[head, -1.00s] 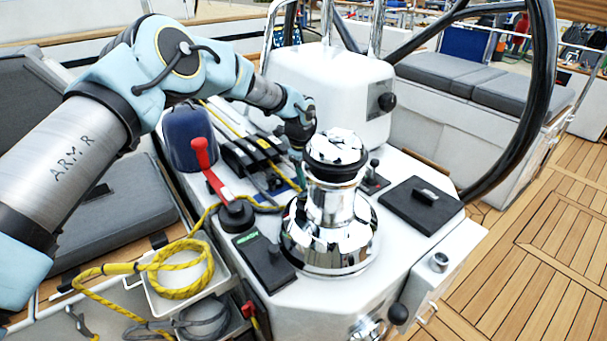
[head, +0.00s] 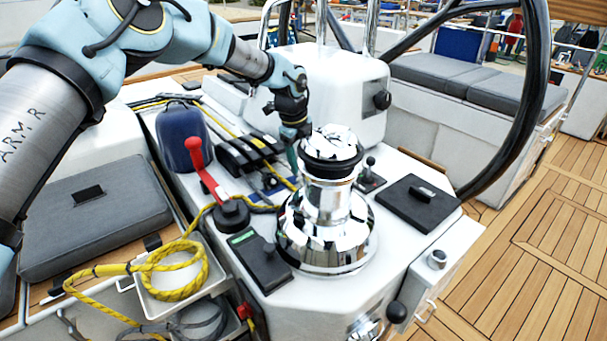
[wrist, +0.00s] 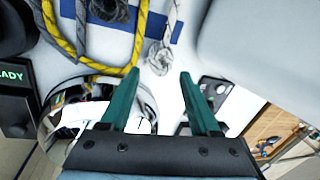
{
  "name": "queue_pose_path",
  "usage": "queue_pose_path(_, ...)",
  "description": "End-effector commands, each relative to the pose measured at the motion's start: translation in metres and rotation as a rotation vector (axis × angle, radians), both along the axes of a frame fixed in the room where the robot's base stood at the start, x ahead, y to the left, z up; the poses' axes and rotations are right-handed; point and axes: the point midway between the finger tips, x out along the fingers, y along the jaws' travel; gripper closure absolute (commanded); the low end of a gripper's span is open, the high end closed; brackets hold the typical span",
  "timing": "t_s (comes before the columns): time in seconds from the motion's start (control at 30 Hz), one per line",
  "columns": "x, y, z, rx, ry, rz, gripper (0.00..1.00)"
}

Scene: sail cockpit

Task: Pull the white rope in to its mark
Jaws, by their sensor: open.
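The white rope (wrist: 172,18) shows in the wrist view, coming down from the top edge across a blue strip (wrist: 190,30) and ending in a knotted, looped end (wrist: 159,57) on the white console. My gripper (wrist: 160,77) is open, its two green fingers apart and pointing toward this knot, with nothing between them that I can see held. In the head view my gripper (head: 292,154) points down behind the chrome winch (head: 327,215). The white rope cannot be made out there. I cannot tell which mark belongs to it.
A yellow rope (wrist: 72,40) loops left of the white one, with a grey rope (wrist: 105,35) beside it. Black clutches (head: 250,152), a red-handled lever (head: 200,165) and the winch crowd the console. A white pod (head: 335,85) rises behind. The wheel (head: 520,130) stands right.

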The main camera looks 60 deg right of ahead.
Motion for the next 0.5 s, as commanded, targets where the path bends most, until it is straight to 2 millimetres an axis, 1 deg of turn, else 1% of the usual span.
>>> queue_pose_path(0.1,0.001,0.004,0.019,-0.001,-0.001,-0.001,0.37)
queue_pose_path(0.2,0.001,0.006,0.031,0.000,-0.001,-0.001,0.37)
queue_pose_path(0.33,0.001,0.008,0.039,0.001,0.000,-0.001,0.37)
queue_pose_path(0.5,0.001,0.008,0.041,0.001,0.001,-0.001,0.37)
